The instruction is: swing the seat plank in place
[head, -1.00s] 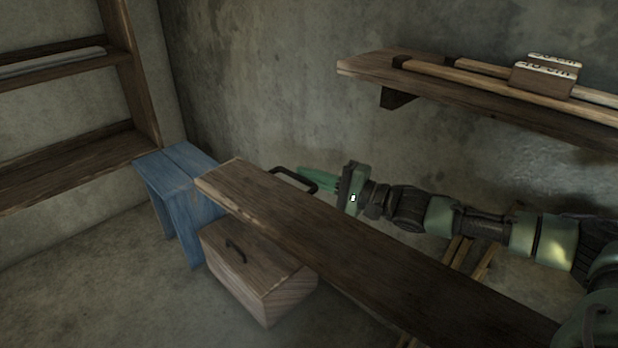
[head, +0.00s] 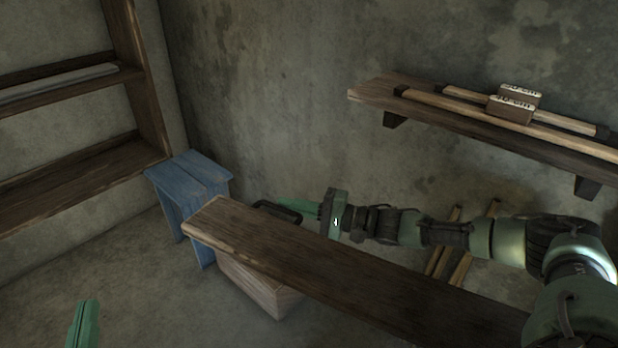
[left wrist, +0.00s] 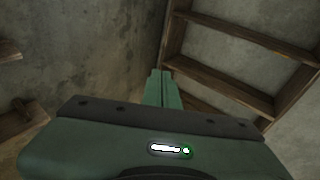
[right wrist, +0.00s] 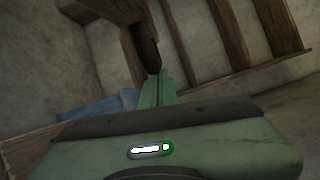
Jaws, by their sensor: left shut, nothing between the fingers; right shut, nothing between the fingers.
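The seat plank (head: 330,268) is a long dark wooden board running from the left middle to the lower right of the head view. A black handle (head: 268,207) shows at its back edge near the left end. My right gripper (head: 290,205) is shut and empty behind the plank, its fingertips close to the handle; contact is unclear. In the right wrist view, the plank (right wrist: 105,10) and handle (right wrist: 148,50) are just beyond the shut fingers (right wrist: 155,88). My left gripper (head: 85,322) is shut and empty at lower left, apart from the plank; its fingers show in the left wrist view (left wrist: 161,88).
A blue stool (head: 192,170) stands beyond the plank's left end. A wooden box (head: 255,288) sits on the floor, partly hidden by the plank. A wall shelf (head: 372,92) holds rods and labelled blocks (head: 512,108). A rack (head: 110,165) stands at left.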

